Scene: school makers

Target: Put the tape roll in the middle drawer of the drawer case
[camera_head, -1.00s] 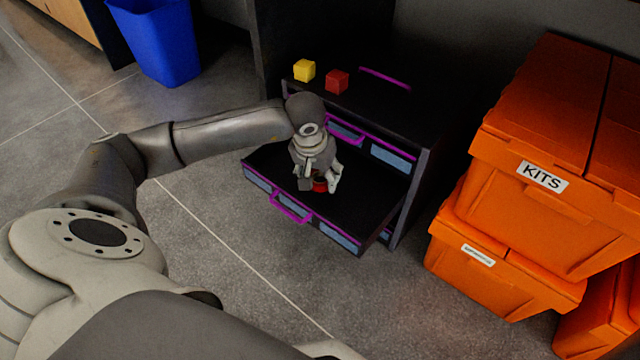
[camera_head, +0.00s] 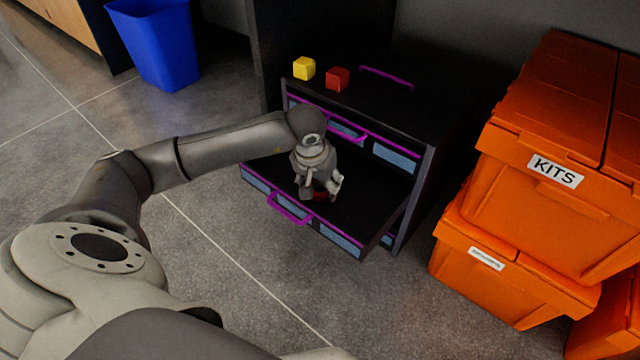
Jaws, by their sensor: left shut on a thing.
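The drawer case (camera_head: 430,118) is black with purple handles and stands on the floor against the wall. One drawer (camera_head: 352,225) is pulled far out, with its purple handle (camera_head: 289,210) at the front. Another drawer front with blue-grey label panels shows above it. My left gripper (camera_head: 320,193) is inside the outline of the open drawer, pointing down and shut on the tape roll (camera_head: 320,196). Only a small dark red part of the roll shows between the fingers. I cannot tell whether the roll touches the drawer floor. My right gripper is not in view.
A blue bin (camera_head: 155,45) stands at the back left. The floor in front is clear.

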